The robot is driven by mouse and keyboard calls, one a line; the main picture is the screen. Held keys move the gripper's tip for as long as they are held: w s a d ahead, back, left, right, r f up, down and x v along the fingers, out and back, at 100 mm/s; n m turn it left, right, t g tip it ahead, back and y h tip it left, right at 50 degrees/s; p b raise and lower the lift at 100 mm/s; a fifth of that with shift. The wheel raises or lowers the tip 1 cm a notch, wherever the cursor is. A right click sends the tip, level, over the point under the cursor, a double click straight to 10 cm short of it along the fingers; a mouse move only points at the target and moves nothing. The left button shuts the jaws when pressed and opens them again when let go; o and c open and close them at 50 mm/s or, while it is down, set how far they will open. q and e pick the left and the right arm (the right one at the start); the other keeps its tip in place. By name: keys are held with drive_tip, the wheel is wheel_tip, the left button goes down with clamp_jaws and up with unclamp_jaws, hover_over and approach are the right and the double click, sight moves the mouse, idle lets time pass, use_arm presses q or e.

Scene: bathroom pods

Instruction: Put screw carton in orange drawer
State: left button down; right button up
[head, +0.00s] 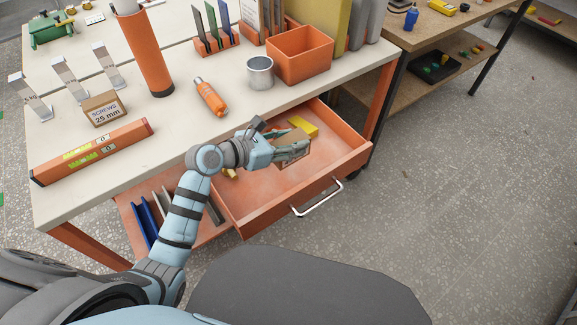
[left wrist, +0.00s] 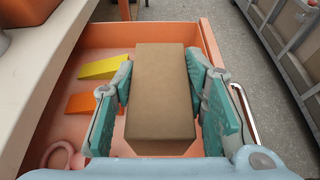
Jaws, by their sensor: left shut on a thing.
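The orange drawer (head: 262,191) is pulled open under the workbench. My left gripper (head: 285,146) is over the drawer's inside, with its fingers on both sides of a plain brown carton (left wrist: 163,90). The carton also shows in the head view (head: 292,153), partly hidden by the fingers. I cannot tell whether its bottom touches the drawer floor. The left gripper (left wrist: 163,103) also shows in the left wrist view, shut on the carton. A carton marked "SCREWS 25 mm" (head: 104,109) stands on the bench top at the left. My right gripper is not in view.
A yellow wedge (left wrist: 103,67) and an orange wedge (left wrist: 80,103) lie in the drawer left of the carton. A pink ring-shaped thing (left wrist: 62,158) is near the front left. An orange bin (head: 300,56) and a metal cup (head: 260,73) stand on the bench above. The drawer's front area is bare.

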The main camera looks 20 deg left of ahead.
use_arm(q)
wheel_tip(320, 180, down, 8)
drive_tip(key=b, duration=0.3)
drive_tip(key=shift+r, duration=0.25)
drive_tip(key=c, duration=1)
unclamp_jaws()
drive_tip(key=shift+o, duration=0.2)
